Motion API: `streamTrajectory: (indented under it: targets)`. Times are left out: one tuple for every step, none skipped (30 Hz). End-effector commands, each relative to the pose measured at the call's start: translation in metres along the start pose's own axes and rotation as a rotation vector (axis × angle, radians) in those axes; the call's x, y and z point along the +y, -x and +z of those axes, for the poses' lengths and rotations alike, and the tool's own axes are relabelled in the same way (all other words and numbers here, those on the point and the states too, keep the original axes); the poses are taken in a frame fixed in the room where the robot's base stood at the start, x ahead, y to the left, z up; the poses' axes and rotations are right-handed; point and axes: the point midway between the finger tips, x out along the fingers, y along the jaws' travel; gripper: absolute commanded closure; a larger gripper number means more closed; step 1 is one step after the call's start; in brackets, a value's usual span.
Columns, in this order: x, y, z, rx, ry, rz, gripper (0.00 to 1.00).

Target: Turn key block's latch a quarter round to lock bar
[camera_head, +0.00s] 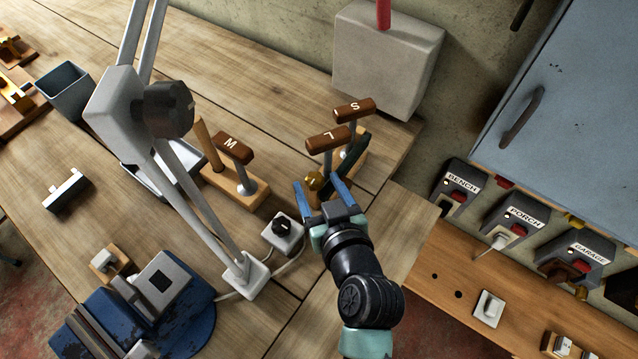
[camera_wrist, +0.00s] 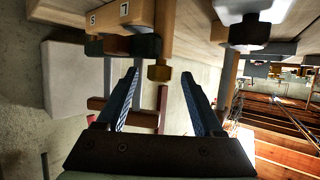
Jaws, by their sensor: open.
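The key block (camera_head: 361,142) is a wooden stand holding T-handled keys with brown grips marked S (camera_head: 354,109) and L (camera_head: 329,138). A dark bar (camera_head: 357,151) lies along it; it also shows in the wrist view (camera_wrist: 146,47). A brass latch knob (camera_head: 314,179) sits at the near end of the block and hangs between my fingers in the wrist view (camera_wrist: 159,71). My gripper (camera_head: 317,182) is open, its blue fingers either side of the knob with gaps showing in the wrist view. Whether the latch is crosswise to the bar I cannot tell.
A wooden stand (camera_head: 222,183) with the M key (camera_head: 234,149) is left of my gripper. A lamp (camera_head: 118,112) rises further left. A small box with a black knob (camera_head: 284,235) lies near my wrist. A grey block (camera_head: 381,65) stands behind; a blue cabinet (camera_head: 563,75) is right.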

Motion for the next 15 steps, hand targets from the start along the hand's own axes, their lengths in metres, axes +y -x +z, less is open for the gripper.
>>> streamTrajectory:
  targets:
    - [-0.0002,-0.0004,0.0001,0.000,0.000,0.000,0.31]
    - [-0.0002,-0.0004,0.0002,0.000,0.000,0.000,0.31]
    - [-0.0002,-0.0003,0.0002,0.000,0.000,0.000,0.31]
    - [-0.0002,-0.0003,0.0002,0.000,0.000,0.000,0.31]
    - [-0.0002,-0.0002,0.0002,0.000,0.000,0.000,0.31]
    - [-0.0002,-0.0001,0.0003,0.000,0.000,0.000,0.33]
    - [-0.0002,-0.0001,0.0002,0.000,0.000,0.000,0.38]
    - [-0.0002,-0.0001,0.0002,0.000,0.000,0.000,0.44]
    - [-0.0002,0.0000,0.0002,0.000,0.000,0.000,0.51]
    - [-0.0001,0.0000,0.0003,-0.001,0.000,0.000,0.56]
    - [-0.0001,0.0000,0.0003,-0.001,0.000,0.000,0.62]
    - [-0.0001,0.0001,0.0003,-0.001,0.000,0.000,0.69]
    - [-0.0001,0.0001,0.0003,-0.001,0.000,0.000,0.74]
    - [-0.0001,0.0001,0.0003,-0.001,0.000,0.000,0.80]
    - [-0.0001,0.0001,0.0003,-0.001,0.000,0.000,0.87]
